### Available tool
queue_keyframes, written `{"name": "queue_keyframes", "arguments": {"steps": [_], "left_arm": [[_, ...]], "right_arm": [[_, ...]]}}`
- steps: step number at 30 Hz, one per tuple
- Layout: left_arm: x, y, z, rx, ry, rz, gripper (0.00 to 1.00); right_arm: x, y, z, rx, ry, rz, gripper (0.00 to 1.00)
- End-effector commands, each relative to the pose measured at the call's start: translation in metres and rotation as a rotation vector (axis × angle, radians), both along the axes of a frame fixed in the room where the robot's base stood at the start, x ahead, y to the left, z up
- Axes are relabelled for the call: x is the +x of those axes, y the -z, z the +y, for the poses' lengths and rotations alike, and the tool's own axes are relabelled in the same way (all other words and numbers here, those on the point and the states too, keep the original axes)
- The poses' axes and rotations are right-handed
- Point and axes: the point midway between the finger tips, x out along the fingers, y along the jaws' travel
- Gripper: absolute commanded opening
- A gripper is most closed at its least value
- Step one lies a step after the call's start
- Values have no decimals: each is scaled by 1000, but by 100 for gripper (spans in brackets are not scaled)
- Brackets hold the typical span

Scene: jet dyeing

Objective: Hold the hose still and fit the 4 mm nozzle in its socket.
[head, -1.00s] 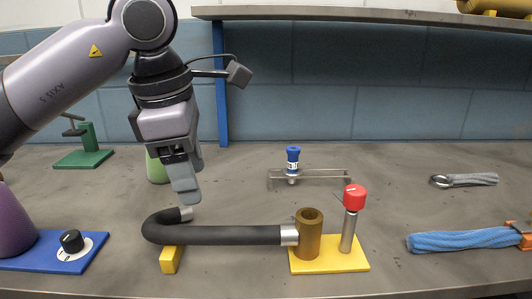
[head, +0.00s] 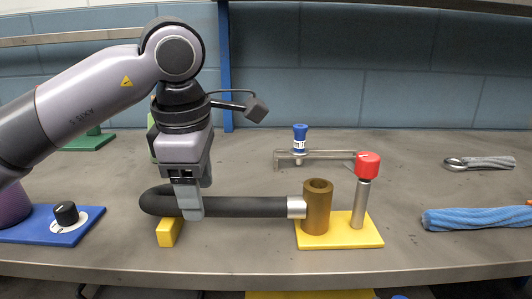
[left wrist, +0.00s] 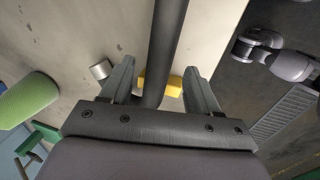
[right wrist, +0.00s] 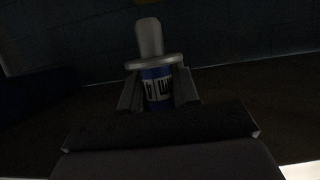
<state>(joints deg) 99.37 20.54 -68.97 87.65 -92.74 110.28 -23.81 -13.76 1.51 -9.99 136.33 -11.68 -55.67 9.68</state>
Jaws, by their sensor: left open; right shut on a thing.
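The black hose (head: 245,207) lies along the front of the table, bent at its left end. Its right metal end meets the upright brown hollow socket (head: 317,210) on a yellow base. My left gripper (head: 188,208) is open around the hose, near the yellow support block (head: 169,232). In the left wrist view the hose (left wrist: 165,45) runs between the open fingers (left wrist: 162,85). In the right wrist view my right gripper (right wrist: 158,98) is shut on a blue nozzle (right wrist: 157,82) with a metal tip and white label; the size is unclear. The head view does not show it.
A red-topped metal post (head: 367,165) stands right beside the socket. Another blue nozzle (head: 300,139) stands in a metal rack (head: 340,153) behind. A blue cloth (head: 475,219) lies at right, a blue dial panel (head: 83,225) at left.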

Motion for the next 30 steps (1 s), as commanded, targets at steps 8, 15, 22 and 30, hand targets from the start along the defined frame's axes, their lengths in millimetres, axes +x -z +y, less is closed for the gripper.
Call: {"name": "queue_keyframes", "arguments": {"steps": [8,15,22,30], "left_arm": [[7,38,0,-1,-2,1,61],[8,41,0,-1,-1,0,61],[8,41,0,-1,-1,0,25],[8,41,0,-1,0,1,7]], "right_arm": [[0,30,0,0,0,0,0],[0,32,0,0,0,1,0],[0,31,0,0,0,1,0],[0,31,0,0,0,1,0]]}}
